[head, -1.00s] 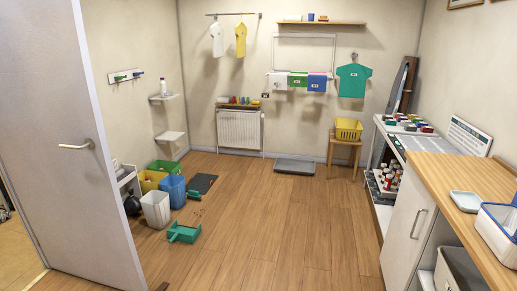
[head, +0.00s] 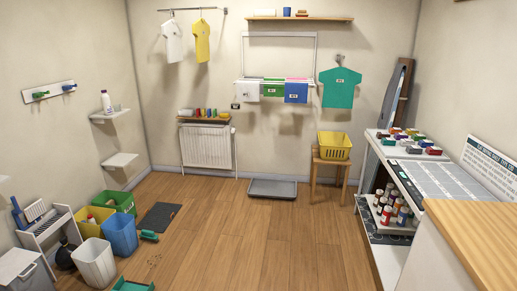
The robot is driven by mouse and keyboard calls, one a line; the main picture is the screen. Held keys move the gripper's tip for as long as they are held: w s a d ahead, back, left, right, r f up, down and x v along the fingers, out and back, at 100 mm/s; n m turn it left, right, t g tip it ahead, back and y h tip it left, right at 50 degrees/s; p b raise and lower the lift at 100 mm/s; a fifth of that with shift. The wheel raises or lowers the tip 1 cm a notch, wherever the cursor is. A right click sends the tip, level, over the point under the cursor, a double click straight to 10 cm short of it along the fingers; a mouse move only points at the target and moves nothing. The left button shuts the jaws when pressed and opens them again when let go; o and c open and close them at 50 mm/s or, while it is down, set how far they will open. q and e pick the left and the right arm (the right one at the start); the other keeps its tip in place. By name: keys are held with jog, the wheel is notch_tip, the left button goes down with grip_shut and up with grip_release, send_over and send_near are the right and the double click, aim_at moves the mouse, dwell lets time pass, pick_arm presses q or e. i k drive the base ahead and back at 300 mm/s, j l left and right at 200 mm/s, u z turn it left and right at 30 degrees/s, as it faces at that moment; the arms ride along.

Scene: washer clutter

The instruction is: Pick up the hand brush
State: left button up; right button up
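A small green object that looks like the hand brush (head: 149,236) lies on the wooden floor, just right of the blue bin (head: 121,234). Its bristles are too small to make out. A green dustpan (head: 133,286) lies on the floor nearer to me, partly cut off by the bottom edge of the head view. Neither of my grippers shows in the head view.
A white bin (head: 96,265), yellow bin (head: 92,217) and green crate (head: 117,201) stand beside the blue bin. A dark mat (head: 159,217) lies behind the brush. A wooden counter (head: 480,232) stands at right. The middle floor is clear.

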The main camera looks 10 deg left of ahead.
aim_at(145, 234)
jog(key=i+u, duration=0.1)
jog(key=i, duration=0.75)
jog(key=i+l+u, duration=0.1)
jog(key=i, duration=0.75)
jog(key=i+j+u, duration=0.15)
jog(key=i+u, duration=0.2)
jog(key=i, duration=0.3)
jog(key=i+u, duration=0.4)
jog(key=i, duration=0.2)
jog(key=i+l+u, duration=0.35)
jog(key=i, duration=0.3)
jog(key=i+j+u, duration=0.3)
jog(key=i, duration=0.55)
jog(key=i+l+u, duration=0.1)
jog(key=i+u, duration=0.15)
jog(key=i, duration=0.55)
